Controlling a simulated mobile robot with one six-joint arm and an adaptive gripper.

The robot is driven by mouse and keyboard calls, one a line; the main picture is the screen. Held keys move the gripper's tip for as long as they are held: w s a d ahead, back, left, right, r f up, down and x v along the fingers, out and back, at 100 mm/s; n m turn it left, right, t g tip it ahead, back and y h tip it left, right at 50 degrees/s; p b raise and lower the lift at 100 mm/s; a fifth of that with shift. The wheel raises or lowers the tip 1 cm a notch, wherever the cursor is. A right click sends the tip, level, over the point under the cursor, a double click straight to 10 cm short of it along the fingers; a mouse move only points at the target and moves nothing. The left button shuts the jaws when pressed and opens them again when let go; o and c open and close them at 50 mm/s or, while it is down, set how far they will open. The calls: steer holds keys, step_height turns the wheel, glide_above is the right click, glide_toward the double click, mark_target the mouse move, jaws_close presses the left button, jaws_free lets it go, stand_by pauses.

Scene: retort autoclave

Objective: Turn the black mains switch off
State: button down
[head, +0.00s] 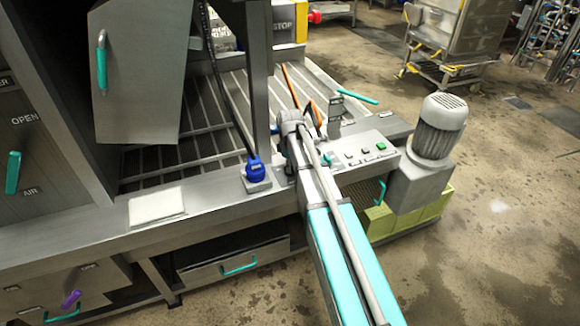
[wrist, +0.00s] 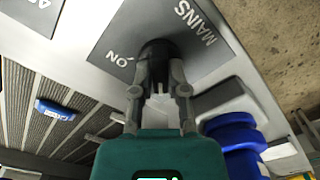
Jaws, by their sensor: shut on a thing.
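The black mains switch (wrist: 158,48) sits on a grey plate (wrist: 195,22) marked MAINS and ON in the wrist view. My gripper (wrist: 159,70) is shut on it, one finger on each side. The fingers hide part of the switch, and I cannot tell which way it is turned. In the head view my gripper (head: 289,122) is down at the machine's front ledge, and my arm hides the switch.
A blue fitting (head: 257,172) stands on the ledge left of my gripper. A control panel (head: 362,152) with a green button lies to the right, then a grey motor (head: 439,128). A grey post (head: 259,75) rises close behind. Open floor lies at right.

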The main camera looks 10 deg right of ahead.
steer(key=c, duration=0.6)
jaws_free()
steer(key=shift+c, duration=0.2)
steer(key=shift+m, duration=0.3)
steer(key=shift+m, duration=1.7)
steer(key=m, duration=0.4)
steer(key=shift+r+m, duration=0.25)
steer(key=shift+m, duration=0.15)
step_height(320, 180, up, 13)
steer(key=p, duration=1.4)
steer(key=s+f+m+b, duration=0.1)
steer(key=s+f+b, duration=0.1)
steer(key=s, duration=0.9)
steer(key=s+f+m+b, duration=0.1)
steer(key=s+f+b, duration=0.2)
steer(key=s, duration=0.7)
steer(key=shift+s+a+f+b, duration=0.3)
steer(key=shift+s+f+b, duration=0.1)
steer(key=shift+b, duration=0.2)
